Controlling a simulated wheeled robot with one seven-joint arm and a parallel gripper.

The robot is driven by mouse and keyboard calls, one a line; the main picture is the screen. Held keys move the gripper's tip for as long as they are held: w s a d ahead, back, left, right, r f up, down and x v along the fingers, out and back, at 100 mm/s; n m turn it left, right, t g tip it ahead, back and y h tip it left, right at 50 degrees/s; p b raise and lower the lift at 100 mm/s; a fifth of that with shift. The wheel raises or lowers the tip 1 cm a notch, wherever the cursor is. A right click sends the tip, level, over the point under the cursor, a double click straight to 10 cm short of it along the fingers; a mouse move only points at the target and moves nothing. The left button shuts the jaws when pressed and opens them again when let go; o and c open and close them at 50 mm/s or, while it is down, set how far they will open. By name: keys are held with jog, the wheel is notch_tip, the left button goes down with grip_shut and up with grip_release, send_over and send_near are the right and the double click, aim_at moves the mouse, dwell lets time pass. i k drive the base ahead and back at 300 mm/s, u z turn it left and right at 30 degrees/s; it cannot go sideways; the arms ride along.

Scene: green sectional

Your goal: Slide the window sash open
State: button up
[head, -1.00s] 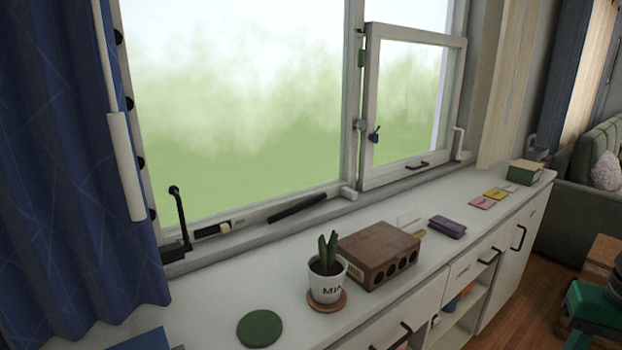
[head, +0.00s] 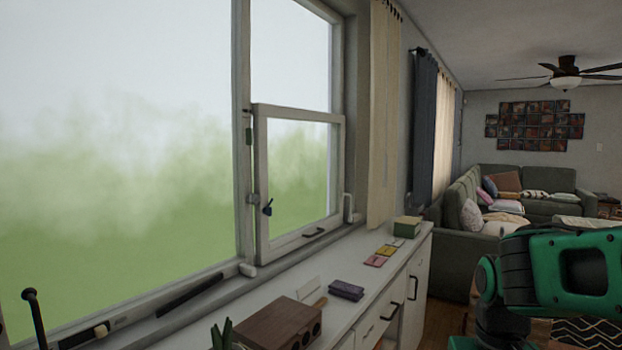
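The window sash (head: 261,182) is a white framed pane at the lower part of the right-hand window section. Its top rail sits well below the top of the opening. A dark pull handle (head: 313,232) is on its bottom rail, close above the sill. Part of my green and black arm shows at the lower right, apart from the window. My gripper is not in view.
A white cabinet (head: 348,312) runs below the window. On it are a brown wooden box (head: 278,324), a purple item (head: 346,290), coloured cards and a green box (head: 407,226). A beige curtain (head: 383,115) hangs right of the sash. A grey-green sofa (head: 458,250) stands beyond.

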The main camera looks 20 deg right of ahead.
aim_at(267, 251)
jog(key=u, duration=2.1)
jog(key=k, duration=0.95)
jog(key=z, duration=2.1)
jog(key=i, duration=1)
jog(key=z, duration=0.05)
